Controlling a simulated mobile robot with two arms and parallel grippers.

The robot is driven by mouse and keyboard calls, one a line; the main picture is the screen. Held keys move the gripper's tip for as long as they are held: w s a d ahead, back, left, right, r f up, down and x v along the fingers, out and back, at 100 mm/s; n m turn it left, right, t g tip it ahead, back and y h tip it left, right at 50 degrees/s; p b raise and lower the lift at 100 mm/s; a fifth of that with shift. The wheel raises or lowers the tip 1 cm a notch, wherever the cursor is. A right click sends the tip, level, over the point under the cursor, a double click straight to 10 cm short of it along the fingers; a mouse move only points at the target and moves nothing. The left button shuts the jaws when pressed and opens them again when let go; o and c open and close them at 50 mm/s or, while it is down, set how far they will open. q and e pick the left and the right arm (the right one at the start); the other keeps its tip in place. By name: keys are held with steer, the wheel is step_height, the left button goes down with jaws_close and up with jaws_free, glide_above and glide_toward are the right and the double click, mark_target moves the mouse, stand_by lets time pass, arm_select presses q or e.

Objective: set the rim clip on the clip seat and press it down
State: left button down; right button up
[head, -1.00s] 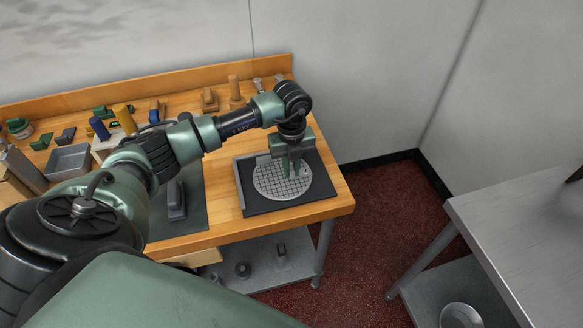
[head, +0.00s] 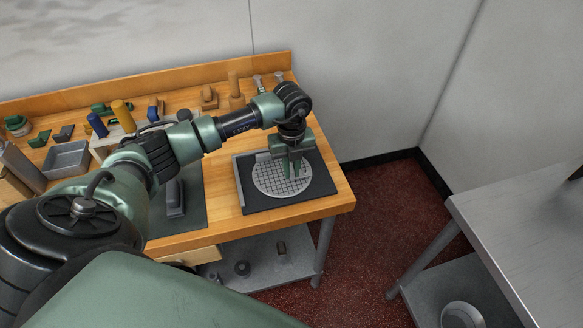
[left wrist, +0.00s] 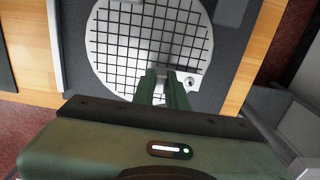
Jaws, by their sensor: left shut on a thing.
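My left gripper (head: 292,172) points down over a round pale disc with a black grid (head: 268,186), close to its surface. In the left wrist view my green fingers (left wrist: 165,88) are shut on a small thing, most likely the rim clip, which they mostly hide. A small light plate with a round hole (left wrist: 192,83) shows at the disc's rim, just right of the fingers; it may be the clip seat, but I cannot tell for sure. Whether the held thing touches it is hidden. My right gripper is not in view.
The disc lies on a dark square board (head: 303,196) near the bench's right end. A grey block (left wrist: 230,13) stands on the board. A dark mat (head: 190,212) with a grey block lies to the left. A grey tray (head: 68,158) and several tools stand further left.

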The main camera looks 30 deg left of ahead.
arm_select(q)
steer(key=shift+f+b, duration=0.3)
steer(key=shift+f, duration=0.15)
steer(key=c, duration=1.3)
jaws_free()
steer(key=shift+c, duration=0.2)
steer(key=shift+r+p, duration=2.9)
steer(key=shift+r, duration=1.15)
